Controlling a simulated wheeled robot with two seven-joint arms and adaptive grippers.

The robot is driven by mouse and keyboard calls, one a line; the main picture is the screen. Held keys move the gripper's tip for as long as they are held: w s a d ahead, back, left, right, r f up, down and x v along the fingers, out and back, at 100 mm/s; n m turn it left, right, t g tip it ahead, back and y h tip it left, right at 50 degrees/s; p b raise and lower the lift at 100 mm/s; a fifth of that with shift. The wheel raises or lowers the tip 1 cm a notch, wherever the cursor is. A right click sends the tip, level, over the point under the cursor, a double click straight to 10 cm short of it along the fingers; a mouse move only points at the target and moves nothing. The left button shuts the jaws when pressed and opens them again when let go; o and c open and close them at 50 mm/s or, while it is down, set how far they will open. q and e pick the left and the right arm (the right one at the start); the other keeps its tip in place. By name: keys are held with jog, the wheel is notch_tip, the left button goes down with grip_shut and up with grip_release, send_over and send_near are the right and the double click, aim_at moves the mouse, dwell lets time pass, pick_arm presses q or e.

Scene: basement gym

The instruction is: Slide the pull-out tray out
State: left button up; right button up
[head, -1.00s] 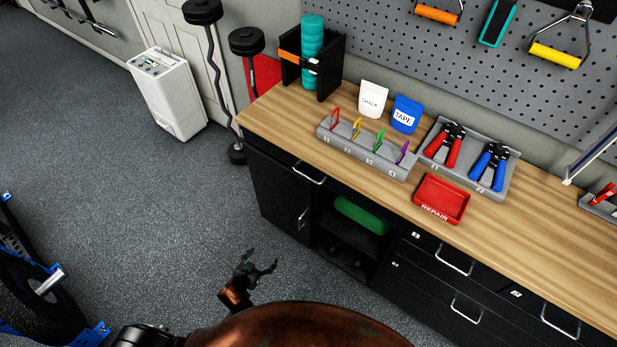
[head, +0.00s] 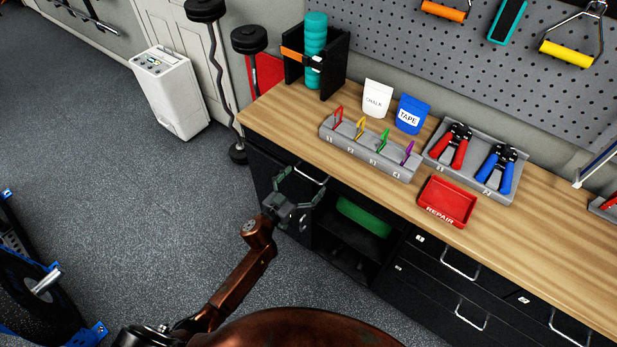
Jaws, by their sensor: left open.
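A slim black front with a silver bar handle (head: 313,174) sits just under the left part of the wooden worktop. It appears to be the pull-out tray (head: 268,149), and it looks flush with the cabinet, pushed in. My left gripper (head: 304,179) is open in front of this handle, its two fingers spread and pointing at it. The fingers partly cover the handle and the black door below. I cannot tell whether they touch the handle. My right gripper is not in view.
An open cubby with a green roll (head: 363,216) is right of the gripper, with handled drawers (head: 459,264) beyond. On the worktop (head: 480,237) are a clip rack (head: 366,157), a red repair tray (head: 447,202) and pliers.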

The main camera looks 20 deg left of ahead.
pick_arm(q)
jog(key=shift+w+d, duration=0.2)
jog(key=shift+w, duration=0.5)
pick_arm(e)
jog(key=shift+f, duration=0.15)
pick_arm(q)
jog(key=shift+c, duration=0.6)
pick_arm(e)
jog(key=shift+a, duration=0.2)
